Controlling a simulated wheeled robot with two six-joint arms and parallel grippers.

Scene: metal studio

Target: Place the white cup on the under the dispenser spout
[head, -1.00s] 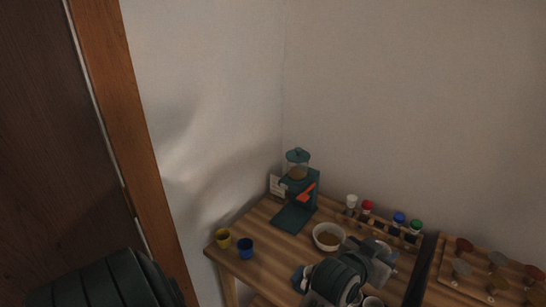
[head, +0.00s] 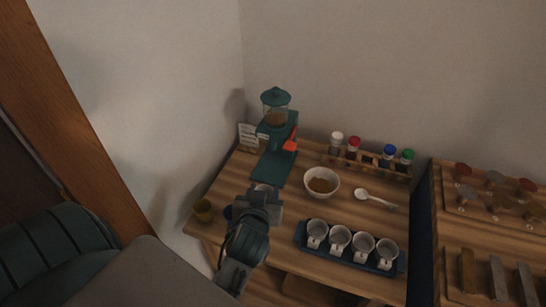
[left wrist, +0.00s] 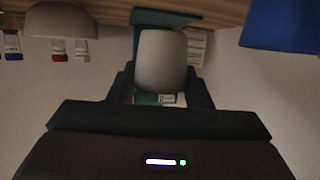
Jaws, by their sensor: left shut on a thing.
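The teal dispenser (head: 277,135) stands at the back left of the table, with an orange-red part (head: 290,145) at its front and a flat base (head: 270,169). My left gripper (head: 264,192) is in front of that base, near the blue cup (head: 228,212). In the left wrist view, the gripper (left wrist: 160,85) is shut on a white cup (left wrist: 161,57), with a finger on each side. Part of the teal dispenser (left wrist: 150,18) shows behind the cup there. In the head view the gripper hides the held cup. My right gripper is not in view.
A bowl (head: 321,183), a white spoon (head: 376,198), a rack of capped bottles (head: 370,167) and a blue tray (head: 352,262) of white cups are to the right. Walls close in behind and left.

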